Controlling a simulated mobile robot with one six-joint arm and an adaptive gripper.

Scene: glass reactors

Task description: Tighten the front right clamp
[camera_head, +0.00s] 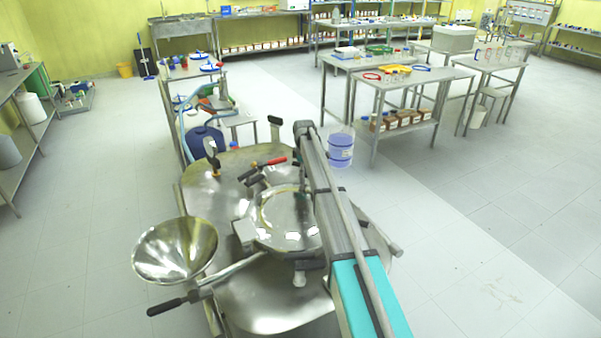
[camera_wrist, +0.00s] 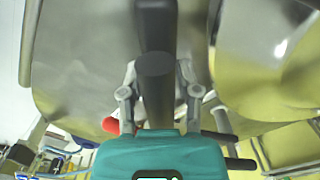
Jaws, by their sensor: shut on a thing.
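In the wrist view my gripper (camera_wrist: 157,70) has its two grey fingers on either side of a thick black clamp handle (camera_wrist: 156,28), shut on it. The handle runs up out of the picture; its lower end is hidden by the teal gripper body. A red handle tip (camera_wrist: 110,125) shows just left of the fingers, and black bars stick out at right. In the head view the steel reactor lid (camera_head: 228,205) carries a round glass port, a red clamp handle (camera_head: 275,163) and an upright black handle (camera_head: 275,121). My arm crosses its right side and hides part of it; I cannot make out my gripper there.
A steel funnel (camera_head: 175,250) stands at the left front of the lid, with a black-ended lever (camera_head: 166,306) below it. A trolley with blue vessels (camera_head: 205,140) stands behind. A bucket (camera_head: 340,150) and tables are beyond. The floor at right is clear.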

